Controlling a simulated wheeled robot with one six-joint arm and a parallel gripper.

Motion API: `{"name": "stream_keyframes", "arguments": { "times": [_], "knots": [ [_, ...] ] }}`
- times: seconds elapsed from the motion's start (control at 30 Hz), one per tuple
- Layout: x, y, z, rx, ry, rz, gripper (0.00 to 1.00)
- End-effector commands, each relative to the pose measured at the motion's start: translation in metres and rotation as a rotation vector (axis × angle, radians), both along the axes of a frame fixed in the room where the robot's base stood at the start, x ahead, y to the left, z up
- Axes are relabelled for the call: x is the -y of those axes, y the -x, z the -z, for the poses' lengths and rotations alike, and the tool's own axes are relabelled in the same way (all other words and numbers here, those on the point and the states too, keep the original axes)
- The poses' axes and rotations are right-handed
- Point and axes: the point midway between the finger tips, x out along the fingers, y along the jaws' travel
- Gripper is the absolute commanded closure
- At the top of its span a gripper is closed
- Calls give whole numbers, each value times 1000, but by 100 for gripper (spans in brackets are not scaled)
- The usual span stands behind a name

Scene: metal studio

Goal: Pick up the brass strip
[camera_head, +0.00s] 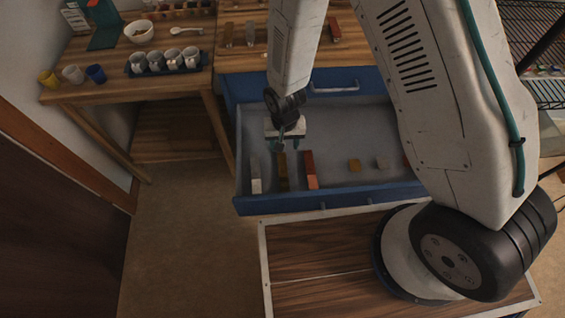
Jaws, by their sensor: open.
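The brass strip (282,178) is a dull yellow-brown bar lying lengthwise in the open blue drawer (330,197). It lies between a grey strip (255,178) on its left and a reddish copper strip (310,172) on its right. My gripper (285,147) is over the drawer, pointing down, open and empty. It appears above the far end of the brass strip, and I cannot tell its exact height. My wrist partly hides the drawer behind it.
Small square pieces, one brass-coloured (354,165) and one grey (380,162), lie further right in the drawer. The wooden bench top (290,60) holds more strips. A side table holds a cup tray (165,65), a bowl (139,31) and small cups. The drawer walls rise around the strips.

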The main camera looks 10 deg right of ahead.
Motion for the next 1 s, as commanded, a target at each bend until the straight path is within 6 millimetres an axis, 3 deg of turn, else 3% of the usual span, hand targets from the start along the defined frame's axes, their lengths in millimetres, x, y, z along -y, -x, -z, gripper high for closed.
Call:
{"name": "stream_keyframes", "arguments": {
  "times": [0.43,1.0],
  "knots": [
    [-7,-2,54,-1,0,0,47],
    [-7,-2,58,0,0,0,47]
  ]
}}
